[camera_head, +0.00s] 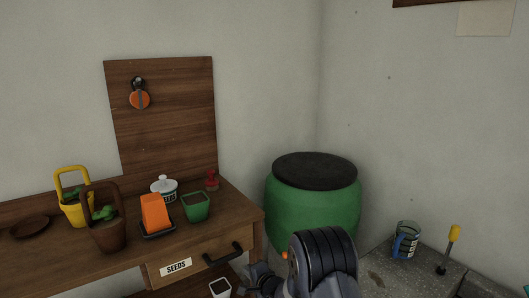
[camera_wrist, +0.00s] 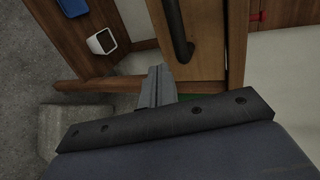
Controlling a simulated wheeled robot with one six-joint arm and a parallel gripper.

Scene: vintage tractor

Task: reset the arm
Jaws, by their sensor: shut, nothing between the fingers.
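My arm shows at the bottom middle of the head view, in front of the green barrel (camera_head: 300,205); my fingertips cannot be made out there. In the wrist view my gripper (camera_wrist: 157,82) is shut and empty, its fingers together. It points towards the wooden workbench, close to the drawer front (camera_wrist: 205,60) and its black handle (camera_wrist: 178,30). The gripper appears apart from the handle. The same drawer, labelled SEEDS, is in the head view (camera_head: 195,264).
A white pot (camera_head: 220,288) is below the drawer.

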